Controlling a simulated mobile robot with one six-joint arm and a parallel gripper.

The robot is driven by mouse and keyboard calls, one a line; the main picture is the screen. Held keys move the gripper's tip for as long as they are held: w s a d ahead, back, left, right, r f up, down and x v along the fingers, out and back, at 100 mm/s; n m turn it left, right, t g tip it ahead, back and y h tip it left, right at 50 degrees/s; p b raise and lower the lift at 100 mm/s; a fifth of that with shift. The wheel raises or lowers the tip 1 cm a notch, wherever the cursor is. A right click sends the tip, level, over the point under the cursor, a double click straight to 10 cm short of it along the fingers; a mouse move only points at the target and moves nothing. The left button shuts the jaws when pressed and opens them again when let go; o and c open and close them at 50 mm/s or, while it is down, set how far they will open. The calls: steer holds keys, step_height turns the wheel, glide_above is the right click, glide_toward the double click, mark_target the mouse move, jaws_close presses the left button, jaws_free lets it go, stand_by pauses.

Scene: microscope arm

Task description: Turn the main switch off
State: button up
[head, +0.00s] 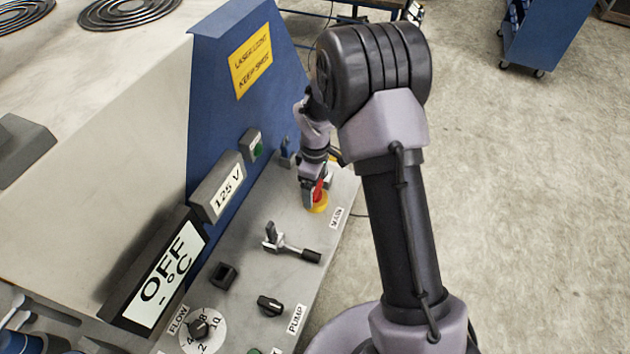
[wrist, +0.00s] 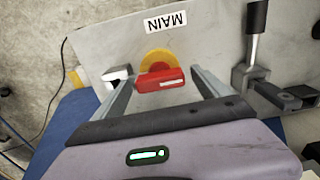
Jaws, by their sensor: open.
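The main switch is a red handle (wrist: 160,80) on a round yellow plate (wrist: 157,60), beside a white label reading MAIN (wrist: 166,22) in the wrist view. In the head view the red handle (head: 319,191) and yellow plate (head: 317,206) show at the panel's right part, partly covered by my gripper. My gripper (wrist: 163,82) is open, its fingers on either side of the red handle with gaps visible. Whether a finger touches the handle cannot be told. In the head view my gripper (head: 312,190) points down at the switch.
A lever with a black grip (head: 292,248) stands on the grey panel (head: 255,290) near the switch. A black PUMP knob (head: 270,305) and a FLOW dial (head: 201,328) are nearer. A display (head: 163,275) reads OFF, another 125 V (head: 226,195). Open floor lies right.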

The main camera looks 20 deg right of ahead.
mark_target(315, 188)
step_height(315, 188, up, 17)
steer(key=p, duration=0.3)
steer(key=shift+r+p, duration=0.2)
steer(key=shift+p, duration=0.15)
steer(key=s+a+m+t+y+b, duration=0.1)
steer(key=s+a+m+t+b, duration=0.1)
steer(key=s+m+b, duration=0.5)
steer(key=s+a+m+t+y+b, duration=0.1)
steer(key=s+m+t+b, duration=0.2)
steer(key=s+m+b, duration=0.5)
steer(key=s+f+b, duration=0.1)
steer(key=s, duration=0.9)
steer(key=shift+s+a+t, duration=0.2)
steer(key=shift+a+t, duration=0.15)
steer(key=shift+t, duration=0.05)
